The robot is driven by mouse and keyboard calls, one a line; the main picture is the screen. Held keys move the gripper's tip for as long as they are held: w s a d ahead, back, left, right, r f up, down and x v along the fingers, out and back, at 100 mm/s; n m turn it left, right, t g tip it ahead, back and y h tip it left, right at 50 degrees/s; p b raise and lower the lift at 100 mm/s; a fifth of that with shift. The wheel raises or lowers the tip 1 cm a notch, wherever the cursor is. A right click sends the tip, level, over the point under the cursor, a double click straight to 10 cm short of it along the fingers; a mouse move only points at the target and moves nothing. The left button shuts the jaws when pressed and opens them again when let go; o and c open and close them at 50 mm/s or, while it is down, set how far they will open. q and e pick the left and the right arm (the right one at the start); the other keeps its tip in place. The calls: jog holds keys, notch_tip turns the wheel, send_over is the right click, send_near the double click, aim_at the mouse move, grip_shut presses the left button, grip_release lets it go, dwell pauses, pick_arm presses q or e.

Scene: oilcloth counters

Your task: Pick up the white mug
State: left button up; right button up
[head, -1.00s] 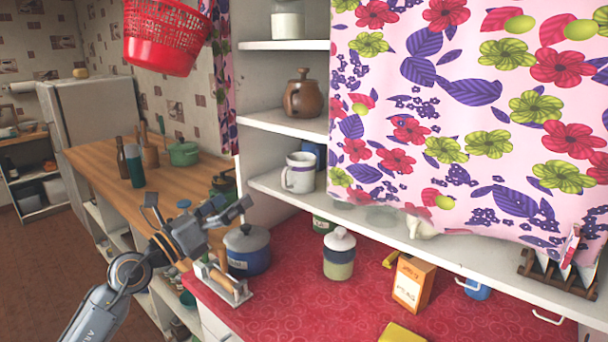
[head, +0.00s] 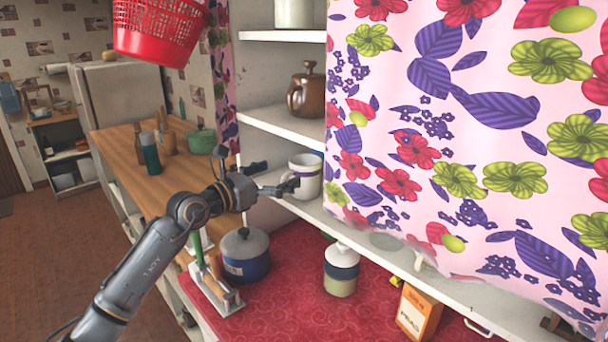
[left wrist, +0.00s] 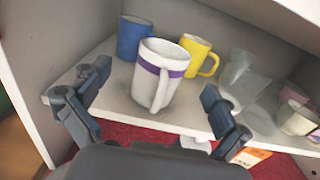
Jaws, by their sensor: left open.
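The white mug (head: 306,176) stands upright on the lower shelf, at its left end, partly covered by my left gripper in the head view. In the left wrist view the white mug (left wrist: 160,78) has a purple band, and its handle faces the camera. My left gripper (head: 272,178) is open in front of the mug. In the left wrist view its fingers (left wrist: 152,112) are spread to either side, with the mug beyond and between them, apart from both. My right gripper is in neither view.
A blue mug (left wrist: 133,38) and a yellow mug (left wrist: 200,54) stand close behind the white mug. Clear glassware (left wrist: 238,75) is to the right. The shelf above holds a brown pot (head: 306,95). A floral curtain (head: 450,130) hangs right. Below is a blue pot (head: 246,262).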

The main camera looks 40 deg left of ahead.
aim_at(293, 166)
pick_arm(q)
jog(key=shift+w, duration=0.7)
jog(key=shift+w+d, duration=0.1)
jog(key=shift+w, duration=0.25)
jog(key=shift+w+d+r+p, duration=0.15)
jog(key=shift+w+r+p, duration=0.05)
jog(key=shift+w+p, duration=0.3)
jog(key=shift+w+d+r+p, duration=0.1)
jog(key=shift+w+r+p, duration=0.05)
jog(key=shift+w+p, duration=0.35)
jog(key=w, duration=0.1)
jog(key=w+p, duration=0.1)
jog(key=w, duration=0.1)
jog(key=shift+d+f, duration=0.2)
jog(key=shift+w+f, duration=0.1)
jog(key=shift+w, duration=0.1)
jog(key=shift+s, duration=0.1)
jog(key=shift+c, duration=1.1)
jog(key=c, duration=1.1)
jog(key=shift+c, duration=0.9)
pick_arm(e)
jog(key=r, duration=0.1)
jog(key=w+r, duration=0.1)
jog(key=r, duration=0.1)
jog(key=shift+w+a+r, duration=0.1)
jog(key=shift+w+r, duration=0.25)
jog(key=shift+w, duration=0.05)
